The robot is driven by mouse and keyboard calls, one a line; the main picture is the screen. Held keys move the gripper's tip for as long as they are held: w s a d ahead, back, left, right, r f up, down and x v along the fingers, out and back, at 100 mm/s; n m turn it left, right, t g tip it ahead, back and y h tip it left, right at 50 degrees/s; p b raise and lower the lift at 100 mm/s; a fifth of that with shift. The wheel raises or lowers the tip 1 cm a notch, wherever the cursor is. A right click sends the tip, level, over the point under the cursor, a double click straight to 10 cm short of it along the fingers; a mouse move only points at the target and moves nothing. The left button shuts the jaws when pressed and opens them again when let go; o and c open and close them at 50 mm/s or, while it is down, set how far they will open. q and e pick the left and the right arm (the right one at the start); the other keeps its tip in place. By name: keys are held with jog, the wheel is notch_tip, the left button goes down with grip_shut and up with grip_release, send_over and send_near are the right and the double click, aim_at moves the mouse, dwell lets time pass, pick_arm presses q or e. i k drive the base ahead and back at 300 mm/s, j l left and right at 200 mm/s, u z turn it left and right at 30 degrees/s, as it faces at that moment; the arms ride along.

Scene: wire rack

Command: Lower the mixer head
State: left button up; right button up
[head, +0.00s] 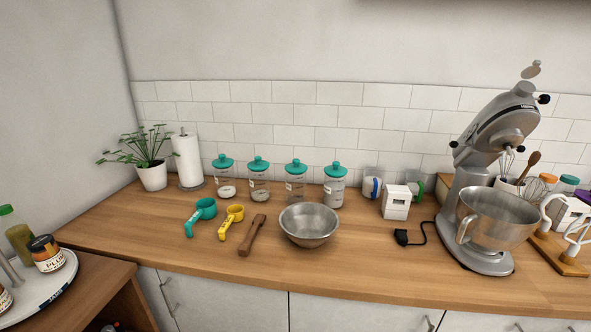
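The grey stand mixer (466,200) stands on the wooden counter at the right in the head view. Its mixer head (501,118) is tilted up and back, pointing to the upper right. A whisk attachment (507,160) hangs under the raised head. The steel mixer bowl (495,218), with a handle at its left, sits on the mixer base (487,260) below the head. Neither of my grippers is in view.
A steel bowl (308,225), measuring cups (204,209), a wooden tool (252,236) and several teal-lidded jars (334,186) stand left of the mixer. A white box (396,202) and black plug (402,237) are nearer. Attachments on a wooden stand (556,254) crowd its right.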

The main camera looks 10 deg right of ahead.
aim_at(512, 116)
jog(key=z, duration=1.6)
